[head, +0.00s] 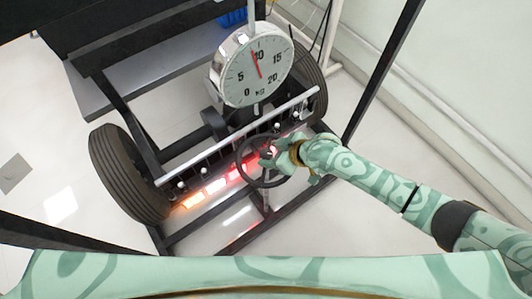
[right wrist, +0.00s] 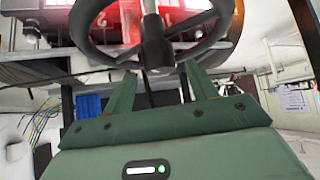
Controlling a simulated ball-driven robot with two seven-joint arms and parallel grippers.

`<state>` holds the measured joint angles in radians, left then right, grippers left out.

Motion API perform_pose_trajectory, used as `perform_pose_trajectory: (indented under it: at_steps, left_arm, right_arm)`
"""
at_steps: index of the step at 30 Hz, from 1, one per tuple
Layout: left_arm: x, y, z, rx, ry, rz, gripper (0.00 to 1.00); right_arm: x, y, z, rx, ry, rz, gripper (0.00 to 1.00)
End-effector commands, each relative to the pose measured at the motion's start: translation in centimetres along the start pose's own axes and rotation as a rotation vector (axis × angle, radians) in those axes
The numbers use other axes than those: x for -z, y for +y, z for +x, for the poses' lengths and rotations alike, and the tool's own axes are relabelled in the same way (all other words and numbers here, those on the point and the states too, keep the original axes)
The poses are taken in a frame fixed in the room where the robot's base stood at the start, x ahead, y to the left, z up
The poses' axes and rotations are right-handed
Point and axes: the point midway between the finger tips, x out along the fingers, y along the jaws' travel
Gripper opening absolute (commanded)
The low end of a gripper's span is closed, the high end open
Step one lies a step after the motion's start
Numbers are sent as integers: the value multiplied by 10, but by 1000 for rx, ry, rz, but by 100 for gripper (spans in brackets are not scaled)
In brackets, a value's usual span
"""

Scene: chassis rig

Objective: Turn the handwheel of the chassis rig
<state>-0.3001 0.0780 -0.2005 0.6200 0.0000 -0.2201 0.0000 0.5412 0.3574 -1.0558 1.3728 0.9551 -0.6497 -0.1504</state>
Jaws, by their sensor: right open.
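The black handwheel (head: 243,172) stands at the front of the chassis rig, below the round dial. My right gripper (head: 277,157) is at the wheel's right side in the head view and covers part of its rim. In the right wrist view the wheel (right wrist: 88,38) with its hub and spokes fills the top middle. The two fingers of my right gripper (right wrist: 160,92) are spread apart with nothing held between them, just below the wheel's hub. I cannot tell whether the fingers touch the wheel. My left gripper does not show.
A dial scale (head: 252,65) hangs above the rig. Black tyres stand at the left (head: 127,172) and right (head: 313,88), with a silver bar (head: 225,142) between them. Lit orange, white and red lamps (head: 215,186) sit behind the wheel. A dark post (head: 385,65) rises at right.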

Motion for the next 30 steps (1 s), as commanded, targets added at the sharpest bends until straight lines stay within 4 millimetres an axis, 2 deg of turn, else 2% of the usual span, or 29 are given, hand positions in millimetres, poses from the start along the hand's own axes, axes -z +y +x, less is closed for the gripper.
perform_pose_trajectory:
  at_steps: [1, 6, 16, 22, 30]
  left_arm:
    - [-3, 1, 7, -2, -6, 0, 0]
    - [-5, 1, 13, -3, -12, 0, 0]
    - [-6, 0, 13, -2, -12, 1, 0]
    - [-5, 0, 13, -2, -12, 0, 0]
    - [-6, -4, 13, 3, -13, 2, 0]
  right_arm:
    - [-3, 0, 12, 2, -1, 2, 57]
    - [-1, 0, 27, 0, 0, -1, 57]
    - [1, 0, 29, -1, 0, -1, 57]
    - [0, 0, 29, -1, 0, -1, 2]
    - [-2, 1, 27, -1, 0, -1, 0]
